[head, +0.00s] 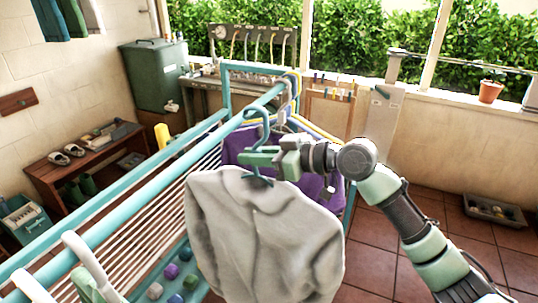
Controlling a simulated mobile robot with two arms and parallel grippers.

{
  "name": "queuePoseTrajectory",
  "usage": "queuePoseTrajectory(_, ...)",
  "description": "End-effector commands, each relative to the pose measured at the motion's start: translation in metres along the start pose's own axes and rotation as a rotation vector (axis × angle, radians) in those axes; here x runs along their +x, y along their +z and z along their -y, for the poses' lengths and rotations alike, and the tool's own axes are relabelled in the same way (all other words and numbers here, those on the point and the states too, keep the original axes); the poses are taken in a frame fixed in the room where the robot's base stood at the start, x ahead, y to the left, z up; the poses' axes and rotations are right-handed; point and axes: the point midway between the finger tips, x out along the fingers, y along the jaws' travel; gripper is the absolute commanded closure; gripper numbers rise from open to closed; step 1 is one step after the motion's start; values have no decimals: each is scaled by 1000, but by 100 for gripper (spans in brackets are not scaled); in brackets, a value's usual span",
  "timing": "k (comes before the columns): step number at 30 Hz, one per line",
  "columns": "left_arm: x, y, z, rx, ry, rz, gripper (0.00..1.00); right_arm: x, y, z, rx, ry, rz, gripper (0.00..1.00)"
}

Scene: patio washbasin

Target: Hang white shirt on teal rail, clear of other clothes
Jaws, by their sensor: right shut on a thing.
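The white shirt (255,235) hangs from a teal hanger (264,135) in the middle of the head view. My right gripper (262,158) is shut on the hanger just above the shirt's collar. The teal rail (200,147) runs from the lower left to the upper middle. The hanger's hook overlaps the rail's far part in the picture; I cannot tell whether it rests on it. A purple garment (240,142) hangs behind the shirt, partly hidden by it and my gripper. My left gripper is not in view.
White hangers (85,262) are on the rail at the near left. Between them and the shirt, the rail looks bare. Yellow (312,128) and grey hangers crowd its far end. Colored balls (172,271) lie below the rack. A shoe bench (85,160) stands at the left.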

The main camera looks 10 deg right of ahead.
Motion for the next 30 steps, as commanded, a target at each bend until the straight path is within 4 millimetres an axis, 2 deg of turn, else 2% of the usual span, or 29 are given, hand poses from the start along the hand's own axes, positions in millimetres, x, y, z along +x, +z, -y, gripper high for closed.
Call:
queuePoseTrajectory(6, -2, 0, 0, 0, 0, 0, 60, 9, -4, 0, -3, 1, -4, 100)
queuePoseTrajectory(20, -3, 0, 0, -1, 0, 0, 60, 12, -5, 0, -2, 0, -4, 100)
queuePoseTrajectory(30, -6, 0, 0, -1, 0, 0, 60, 32, -11, 0, -3, 0, -3, 100)
